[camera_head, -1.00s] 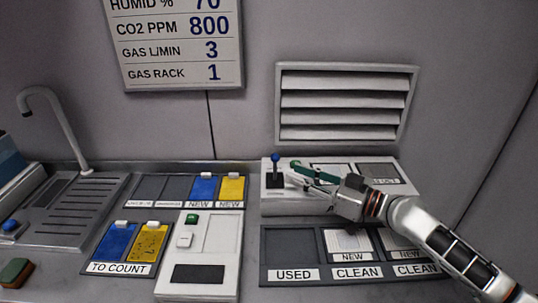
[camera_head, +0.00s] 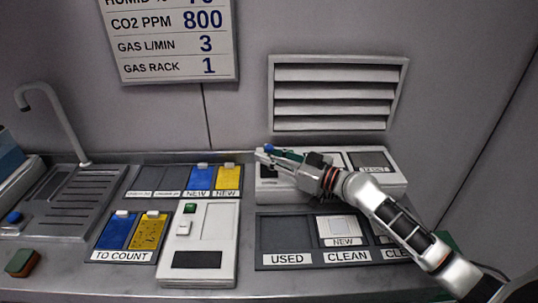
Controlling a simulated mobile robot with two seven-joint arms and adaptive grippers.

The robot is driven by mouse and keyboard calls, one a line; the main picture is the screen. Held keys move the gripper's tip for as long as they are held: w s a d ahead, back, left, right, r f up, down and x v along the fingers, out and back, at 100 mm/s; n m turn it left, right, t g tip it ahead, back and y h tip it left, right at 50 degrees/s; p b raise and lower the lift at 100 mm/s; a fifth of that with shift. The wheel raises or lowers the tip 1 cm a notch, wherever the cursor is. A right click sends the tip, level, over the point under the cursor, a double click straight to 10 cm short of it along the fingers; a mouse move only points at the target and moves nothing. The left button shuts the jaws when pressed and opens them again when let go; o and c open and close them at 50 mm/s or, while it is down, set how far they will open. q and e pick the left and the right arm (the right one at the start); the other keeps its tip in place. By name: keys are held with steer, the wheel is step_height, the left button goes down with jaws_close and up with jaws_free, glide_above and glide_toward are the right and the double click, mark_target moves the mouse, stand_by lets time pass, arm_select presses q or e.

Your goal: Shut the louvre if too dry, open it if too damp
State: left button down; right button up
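The louvre (camera_head: 333,92) is a white slatted vent on the back wall; its slats are tilted with dark gaps between them. Below it stands a white control box (camera_head: 392,180) on the counter. A blue-knobbed lever (camera_head: 268,149) is at the box's left end, mostly hidden behind my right gripper (camera_head: 270,155). The gripper's fingertips are at the knob; whether they touch or grasp it I cannot tell. A wall board (camera_head: 172,45) lists CO2 PPM 800, GAS L/MIN 3 and GAS RACK 1; its HUMID % line is cut off at the top. My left gripper is not in view.
A tray (camera_head: 287,258) labelled USED and CLEAN lies in front of the box, partly under my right arm. A white device (camera_head: 222,215) and a TO COUNT tray (camera_head: 120,256) with blue and yellow cards are left. A sink with a tap (camera_head: 62,125) is far left.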

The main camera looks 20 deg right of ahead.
jaws_close()
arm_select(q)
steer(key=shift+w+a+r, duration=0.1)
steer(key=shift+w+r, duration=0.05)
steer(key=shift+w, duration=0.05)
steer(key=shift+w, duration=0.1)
